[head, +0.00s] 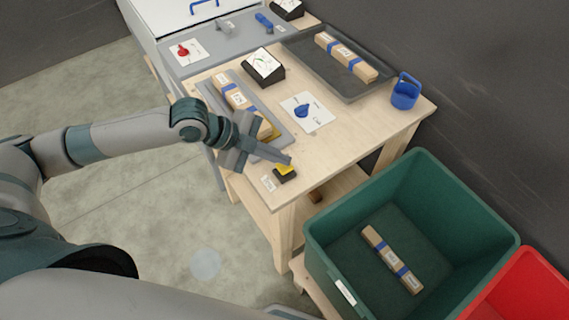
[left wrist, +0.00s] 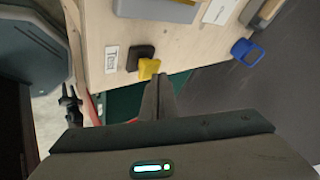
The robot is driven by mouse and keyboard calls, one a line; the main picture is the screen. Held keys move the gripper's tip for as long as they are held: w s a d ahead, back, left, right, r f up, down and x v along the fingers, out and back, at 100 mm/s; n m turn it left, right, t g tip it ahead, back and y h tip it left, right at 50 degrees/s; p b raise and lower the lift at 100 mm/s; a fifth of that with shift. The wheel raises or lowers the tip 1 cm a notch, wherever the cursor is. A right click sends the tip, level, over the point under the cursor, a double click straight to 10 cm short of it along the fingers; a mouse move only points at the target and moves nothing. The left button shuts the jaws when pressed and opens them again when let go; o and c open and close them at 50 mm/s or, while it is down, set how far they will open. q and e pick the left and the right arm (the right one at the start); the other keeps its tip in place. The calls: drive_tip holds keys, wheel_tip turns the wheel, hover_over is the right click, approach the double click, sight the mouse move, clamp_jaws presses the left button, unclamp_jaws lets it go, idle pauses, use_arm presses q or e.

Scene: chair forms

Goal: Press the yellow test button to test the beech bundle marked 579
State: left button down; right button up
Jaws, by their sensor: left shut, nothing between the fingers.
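The yellow test button (head: 283,169) sits on a small black base near the front corner of the wooden table, beside a white label. In the left wrist view the yellow button (left wrist: 148,69) is close to my fingertips, with a "Test" label (left wrist: 111,59) beside its base. My left gripper (head: 287,160) is shut and empty, its tips at the button; I cannot tell whether they touch it. A beech bundle (head: 236,95) with blue bands lies on a grey plate, partly hidden by the gripper. Its number is not legible. My right gripper is not in view.
Another banded bundle (head: 345,57) lies in a dark tray (head: 316,70). A third (head: 392,259) is in the green crate (head: 464,220), near a red crate (head: 525,290). A black display (head: 264,67), a blue knob (head: 303,110) on a card and a blue cup (head: 405,93) stand on the table.

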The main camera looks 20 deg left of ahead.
use_arm(q)
drive_tip(key=shift+f, duration=0.25)
drive_tip(key=shift+f+b, duration=0.3)
idle(0.5)
drive_tip(key=shift+f, duration=0.35)
idle(0.4)
drive_tip(key=shift+r, duration=0.15)
drive_tip(key=shift+r+p, duration=1.05)
drive_tip(key=shift+r, duration=0.25)
